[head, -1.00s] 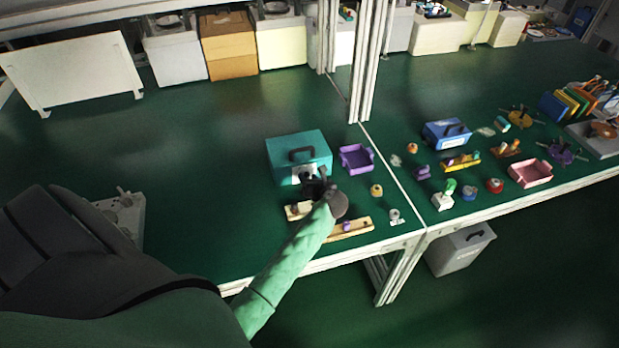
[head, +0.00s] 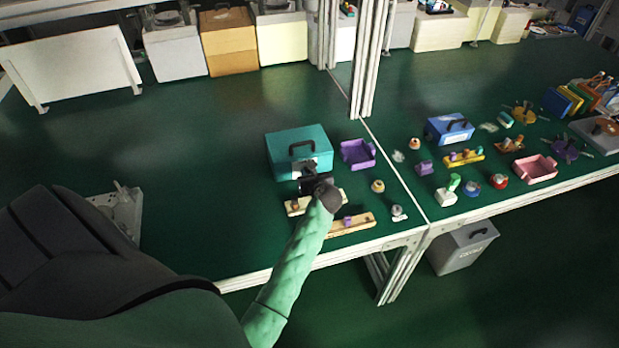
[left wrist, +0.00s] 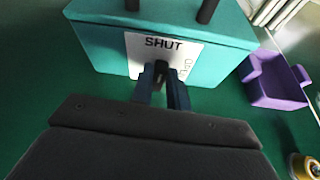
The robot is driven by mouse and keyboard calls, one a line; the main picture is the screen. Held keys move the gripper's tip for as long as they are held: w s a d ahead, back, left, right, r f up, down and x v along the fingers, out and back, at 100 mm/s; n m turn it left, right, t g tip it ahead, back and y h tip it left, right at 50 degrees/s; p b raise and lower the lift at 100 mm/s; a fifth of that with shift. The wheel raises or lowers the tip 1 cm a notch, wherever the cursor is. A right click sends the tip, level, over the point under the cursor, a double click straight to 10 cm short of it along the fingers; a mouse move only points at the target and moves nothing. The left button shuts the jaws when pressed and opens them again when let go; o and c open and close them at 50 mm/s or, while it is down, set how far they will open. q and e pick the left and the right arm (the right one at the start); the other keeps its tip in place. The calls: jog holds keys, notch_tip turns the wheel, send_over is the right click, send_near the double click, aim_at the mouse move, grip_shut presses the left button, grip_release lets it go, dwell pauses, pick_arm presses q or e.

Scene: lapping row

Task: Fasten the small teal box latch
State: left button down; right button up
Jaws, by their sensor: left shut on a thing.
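The teal box (head: 285,160) stands closed on the green bench, with a dark handle on its lid. Its front (left wrist: 105,52) fills the top of the left wrist view. A white label plate (left wrist: 183,50) there reads SHUT along the top, with sideways lettering at its right. My left gripper (head: 312,183) is in front of the box; in the left wrist view its fingers (left wrist: 162,88) are shut on the small dark latch (left wrist: 161,67) at the plate. The fingers hide most of the latch, so its exact angle is unclear. My right gripper is not in view.
A purple tray (head: 357,154) stands just right of the box. Wooden strips with pegs (head: 350,224) lie below my left gripper, near the bench's front edge. A yellow-topped piece (head: 377,186) is at the right. The bench left of the box is clear.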

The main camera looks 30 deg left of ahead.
pick_arm(q)
jog(key=shift+n+t+h, duration=0.3)
jog(key=shift+n, duration=0.1)
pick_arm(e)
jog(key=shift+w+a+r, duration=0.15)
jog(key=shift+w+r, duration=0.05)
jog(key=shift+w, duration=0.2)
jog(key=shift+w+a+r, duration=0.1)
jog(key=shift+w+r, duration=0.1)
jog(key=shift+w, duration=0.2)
pick_arm(q)
jog(key=c, duration=1.4)
grip_release()
jog(key=shift+a, duration=0.1)
jog(key=shift+o, duration=0.2)
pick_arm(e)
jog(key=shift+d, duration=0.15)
